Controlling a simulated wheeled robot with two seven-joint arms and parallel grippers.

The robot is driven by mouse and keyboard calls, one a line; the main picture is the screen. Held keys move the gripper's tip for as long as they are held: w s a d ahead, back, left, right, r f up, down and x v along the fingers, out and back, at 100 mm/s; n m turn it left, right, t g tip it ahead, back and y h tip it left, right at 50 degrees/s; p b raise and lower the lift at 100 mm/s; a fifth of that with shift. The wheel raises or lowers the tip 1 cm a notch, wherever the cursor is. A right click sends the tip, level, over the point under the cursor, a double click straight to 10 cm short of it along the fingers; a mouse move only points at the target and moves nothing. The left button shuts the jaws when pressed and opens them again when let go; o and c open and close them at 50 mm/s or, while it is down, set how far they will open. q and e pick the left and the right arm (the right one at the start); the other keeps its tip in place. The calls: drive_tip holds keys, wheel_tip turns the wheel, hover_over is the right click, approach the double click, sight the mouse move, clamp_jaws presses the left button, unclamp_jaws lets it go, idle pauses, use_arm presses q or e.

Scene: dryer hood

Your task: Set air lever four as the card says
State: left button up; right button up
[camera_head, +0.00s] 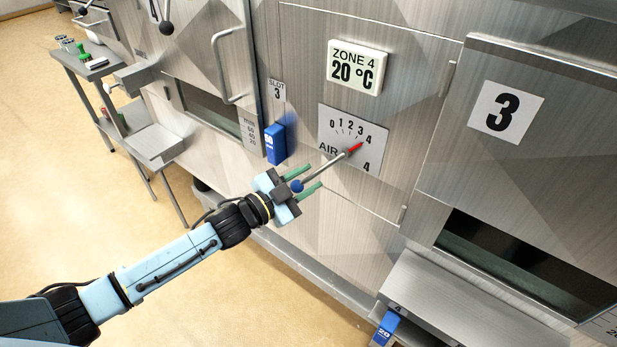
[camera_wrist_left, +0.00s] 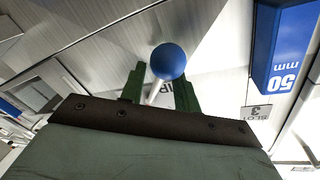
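Air lever four has a grey rod (camera_head: 322,169) with a blue knob (camera_head: 296,186) at its lower-left end. Its red pointer (camera_head: 355,147) is at the upper right, close to the 4 on the white AIR dial plate (camera_head: 340,134), marked 0 to 4. My left gripper (camera_head: 312,176) is open, its two green fingers on either side of the lever near the knob. In the left wrist view, the blue knob (camera_wrist_left: 168,62) shows between the fingers, with a gap beside the rod. My right gripper is not in view. I cannot make out an instruction card.
A ZONE 4 display (camera_head: 356,67) reads 20 °C above the dial. A blue block (camera_head: 275,144) sticks out left of the lever, close to my gripper; it reads 50 mm in the left wrist view (camera_wrist_left: 285,50). A metal shelf (camera_head: 440,295) juts out at lower right.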

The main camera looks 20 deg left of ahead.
use_arm(q)
drive_tip(key=shift+w+d, duration=0.3)
drive_tip(key=shift+w, duration=0.1)
clamp_jaws()
